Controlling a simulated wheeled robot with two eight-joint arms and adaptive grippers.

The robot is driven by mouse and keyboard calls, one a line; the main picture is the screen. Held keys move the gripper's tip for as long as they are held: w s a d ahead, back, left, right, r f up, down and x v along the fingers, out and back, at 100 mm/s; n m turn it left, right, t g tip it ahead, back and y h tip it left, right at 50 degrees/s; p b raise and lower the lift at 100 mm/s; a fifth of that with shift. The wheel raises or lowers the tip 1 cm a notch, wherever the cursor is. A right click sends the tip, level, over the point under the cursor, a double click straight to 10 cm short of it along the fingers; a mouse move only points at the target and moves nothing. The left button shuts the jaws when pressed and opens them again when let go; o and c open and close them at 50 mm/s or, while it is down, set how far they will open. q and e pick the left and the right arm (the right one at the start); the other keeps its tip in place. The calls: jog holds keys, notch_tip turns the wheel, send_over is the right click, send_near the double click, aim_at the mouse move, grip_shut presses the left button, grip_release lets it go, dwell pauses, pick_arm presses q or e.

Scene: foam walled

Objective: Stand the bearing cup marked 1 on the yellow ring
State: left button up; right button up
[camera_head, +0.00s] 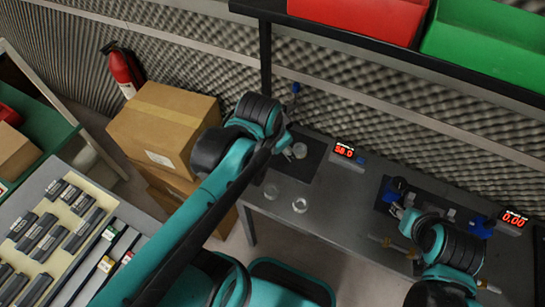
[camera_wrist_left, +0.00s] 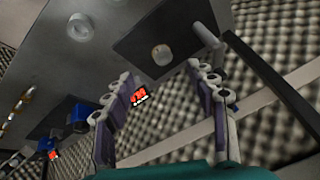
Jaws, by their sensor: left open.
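A small pale round cup (camera_head: 300,150) stands on a dark mat at the back left of the grey table; it also shows in the left wrist view (camera_wrist_left: 161,54). No number is readable on it. A pale round piece (camera_head: 300,205) lies nearer the front edge, shown ring-like in the left wrist view (camera_wrist_left: 81,29). Another faint round piece (camera_head: 271,191) lies left of it. I cannot tell which is the yellow ring. My left gripper (camera_head: 288,148) is open and empty beside the cup, its fingers apart (camera_wrist_left: 163,100). My right gripper (camera_head: 402,212) is over the right mat, its fingers unclear.
Red displays (camera_head: 345,151) and (camera_head: 513,219) stand along the table's back. Blue devices (camera_head: 482,227) and brass pieces (camera_wrist_left: 20,104) occupy the right side. A shelf with red (camera_head: 365,15) and green bins (camera_head: 490,45) overhangs the back. The table's middle is fairly clear.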

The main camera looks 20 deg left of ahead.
pick_arm(q)
jog(key=s+n, duration=0.1)
jog(key=s+f+n+t, duration=0.1)
jog(key=s+n, duration=0.1)
jog(key=s+f+n+t, duration=0.1)
jog(key=n, duration=0.1)
jog(key=shift+s+a, duration=0.15)
jog(key=shift+a, duration=0.15)
jog(key=shift+f+b, duration=0.35)
dwell(0.5)
